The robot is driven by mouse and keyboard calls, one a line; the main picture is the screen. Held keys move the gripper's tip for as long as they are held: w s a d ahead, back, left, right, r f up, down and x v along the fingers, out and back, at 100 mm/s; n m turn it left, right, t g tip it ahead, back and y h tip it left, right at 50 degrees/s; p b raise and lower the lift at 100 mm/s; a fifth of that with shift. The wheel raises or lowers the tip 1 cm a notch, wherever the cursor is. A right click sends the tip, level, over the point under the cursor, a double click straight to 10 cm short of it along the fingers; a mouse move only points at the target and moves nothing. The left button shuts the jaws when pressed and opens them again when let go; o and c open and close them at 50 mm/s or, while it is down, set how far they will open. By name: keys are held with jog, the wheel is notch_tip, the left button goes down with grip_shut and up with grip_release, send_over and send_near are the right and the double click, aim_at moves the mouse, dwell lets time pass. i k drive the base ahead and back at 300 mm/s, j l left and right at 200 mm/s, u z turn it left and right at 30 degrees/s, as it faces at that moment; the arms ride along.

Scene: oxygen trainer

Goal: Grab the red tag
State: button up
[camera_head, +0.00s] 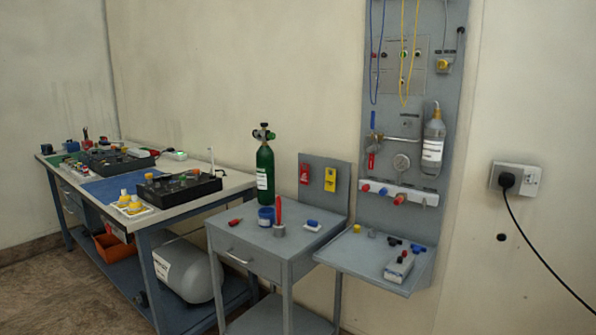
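A red tag (304,174) hangs on the upright grey back panel (342,207) of the small grey table. A yellow tag (330,178) hangs just to its right on the same panel. The red tag shows unobstructed, face toward the camera, and nothing is touching it from the front. Its fine markings are too small to read. My gripper is not in view.
The small grey table (243,238) holds a green cylinder (265,174), a blue-and-white tub (266,216) and an upright red object (279,210) in a grey holder. A grey wall shelf (352,262) stands right. A long workbench (165,203) stands left.

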aim_at(304, 174)
jog(key=i+j, duration=0.3)
jog(key=i, duration=0.2)
jog(key=i+j, duration=0.35)
jog(key=i, duration=0.2)
